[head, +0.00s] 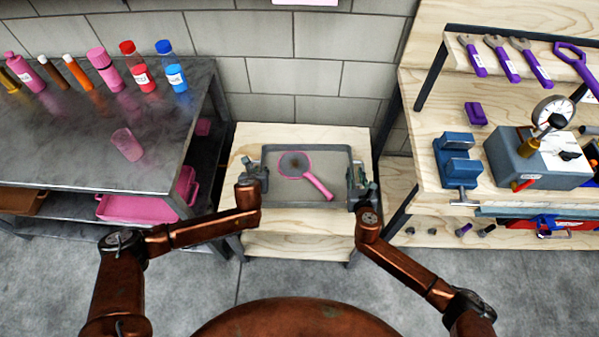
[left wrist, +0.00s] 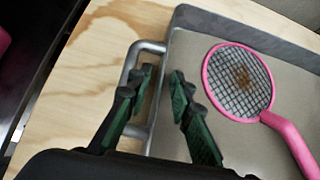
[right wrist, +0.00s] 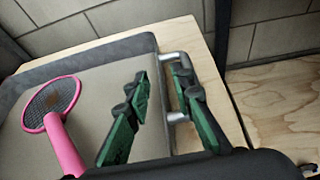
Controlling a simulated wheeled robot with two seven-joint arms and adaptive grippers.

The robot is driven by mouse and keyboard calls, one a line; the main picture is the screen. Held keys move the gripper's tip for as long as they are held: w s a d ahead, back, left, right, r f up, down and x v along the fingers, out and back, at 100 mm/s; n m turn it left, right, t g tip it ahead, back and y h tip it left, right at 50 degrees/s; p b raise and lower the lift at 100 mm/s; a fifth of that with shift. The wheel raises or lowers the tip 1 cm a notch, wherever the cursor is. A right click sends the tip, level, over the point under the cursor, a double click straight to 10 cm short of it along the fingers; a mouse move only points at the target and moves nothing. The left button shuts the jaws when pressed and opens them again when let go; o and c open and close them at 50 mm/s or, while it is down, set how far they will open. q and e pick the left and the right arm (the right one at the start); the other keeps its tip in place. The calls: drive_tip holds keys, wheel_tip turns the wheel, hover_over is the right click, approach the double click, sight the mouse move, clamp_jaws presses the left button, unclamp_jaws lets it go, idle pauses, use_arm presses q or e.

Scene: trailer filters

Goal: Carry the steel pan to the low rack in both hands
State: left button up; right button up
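The steel pan (head: 330,198) is a shallow grey rectangular tray with a bar handle at each end. It sits flat on a low wooden stand (head: 255,140). A pink-rimmed mesh strainer (head: 295,165) with a pink handle lies inside it. My left gripper (left wrist: 162,78) is open at the pan's left handle (left wrist: 128,68), its fingers apart over the handle and the pan's edge. My right gripper (right wrist: 161,75) is open at the right handle (right wrist: 174,56), its fingers partly hiding that handle. Both grippers also show in the head view, left (head: 256,176) and right (head: 358,182). I cannot tell which surface is the low rack.
A dark metal bench (head: 60,150) on the left holds several bottles and a pink cup (head: 127,145); a pink bin (head: 120,208) is below. A wooden workbench (head: 425,110) on the right holds tools and a blue vise (head: 457,160). A block wall stands behind; the front floor is clear.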

use_arm(q)
drive_tip(key=v, duration=1.1)
drive_tip(key=shift+s+d+r, duration=0.1)
drive_tip(key=shift+s+r, duration=0.1)
drive_tip(key=shift+r, duration=0.05)
drive_tip(key=shift+s+r, duration=0.1)
use_arm(e)
drive_tip(key=shift+s, duration=0.15)
drive_tip(key=v, duration=1.1)
drive_tip(key=shift+s+r, duration=0.15)
drive_tip(key=shift+s, duration=0.2)
